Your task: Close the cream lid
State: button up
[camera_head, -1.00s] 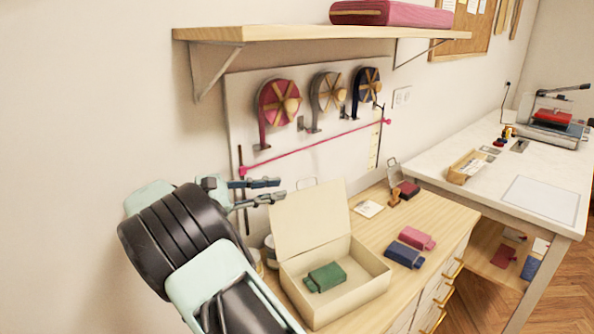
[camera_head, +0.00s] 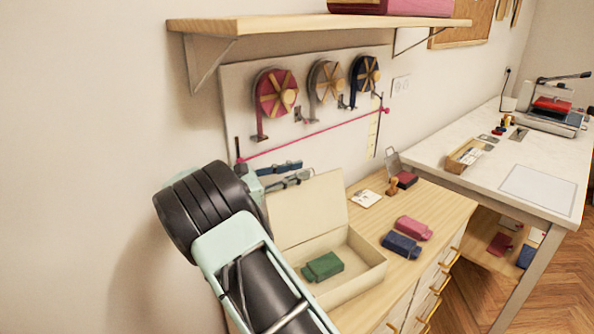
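The cream lid (camera_head: 308,211) stands raised, leaning back from the rear edge of the cream box (camera_head: 352,283). The box sits open on the wooden cabinet top with a green pouch-like item (camera_head: 323,267) inside it. My gripper (camera_head: 300,171) is at the upper back of the lid, close to its top edge. Its two dark fingers are apart with a narrow gap and nothing visible between them. I cannot tell whether a finger touches the lid. My arm hides the left part of the box.
A pink item (camera_head: 413,228) and a navy item (camera_head: 401,246) lie right of the box. A stamp (camera_head: 392,187) and a white card (camera_head: 366,198) lie behind. A wooden shelf (camera_head: 320,26) juts from the wall above. A white table (camera_head: 490,160) stands at right.

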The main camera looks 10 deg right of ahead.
jog(key=shift+d, duration=0.15)
jog(key=shift+c, duration=0.4)
grip_shut()
